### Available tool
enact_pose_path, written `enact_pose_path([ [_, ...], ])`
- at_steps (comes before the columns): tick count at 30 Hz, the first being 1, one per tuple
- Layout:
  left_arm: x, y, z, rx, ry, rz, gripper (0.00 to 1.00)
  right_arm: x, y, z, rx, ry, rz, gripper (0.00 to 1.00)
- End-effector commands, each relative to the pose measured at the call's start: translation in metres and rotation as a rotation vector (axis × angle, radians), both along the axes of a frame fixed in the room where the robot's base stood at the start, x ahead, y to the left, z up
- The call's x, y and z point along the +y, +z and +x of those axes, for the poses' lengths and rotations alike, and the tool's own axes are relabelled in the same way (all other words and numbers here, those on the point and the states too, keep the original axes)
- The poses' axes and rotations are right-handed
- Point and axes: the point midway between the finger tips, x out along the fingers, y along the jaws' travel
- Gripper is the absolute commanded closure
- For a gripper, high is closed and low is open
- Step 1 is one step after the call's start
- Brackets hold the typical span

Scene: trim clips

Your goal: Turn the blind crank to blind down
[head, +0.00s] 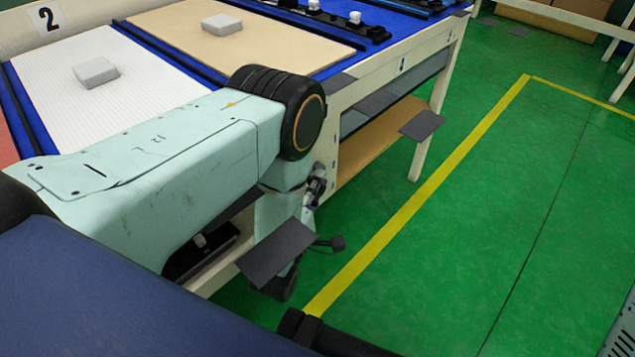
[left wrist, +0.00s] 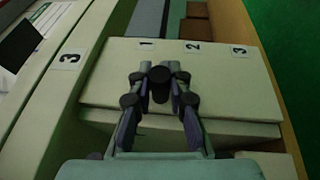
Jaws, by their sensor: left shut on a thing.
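In the left wrist view, my left gripper (left wrist: 160,84) has its two fingers closed in on a dark round knob (left wrist: 160,73), which sits between the fingertips. The knob stands in front of a pale panel (left wrist: 105,85) numbered 1, 2 and 3. I cannot tell for sure whether this knob is the grip of the blind crank. In the head view, my left arm reaches in from the left to the front side of the bench, and its gripper is mostly hidden. No blind is clearly recognisable. My right gripper is not in view.
A long white-framed bench (head: 392,66) carries a white ribbed board (head: 55,100), a tan board (head: 270,45) and grey blocks (head: 96,72). Dark flat plates (head: 422,125) show along its front side. Green floor with a yellow line (head: 430,175) is open to the right.

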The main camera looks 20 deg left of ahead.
Motion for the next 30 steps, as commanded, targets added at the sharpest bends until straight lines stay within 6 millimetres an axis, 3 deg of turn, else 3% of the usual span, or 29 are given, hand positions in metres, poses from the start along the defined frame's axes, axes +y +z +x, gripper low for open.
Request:
enact_pose_path([
  [18, -0.001, 0.021, 0.003, 0.295, -0.001, 0.107, 1.0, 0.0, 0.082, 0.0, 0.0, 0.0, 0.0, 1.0],
  [30, -0.003, 0.025, 0.007, 0.478, -0.001, 0.174, 1.0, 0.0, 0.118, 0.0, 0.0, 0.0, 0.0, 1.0],
])
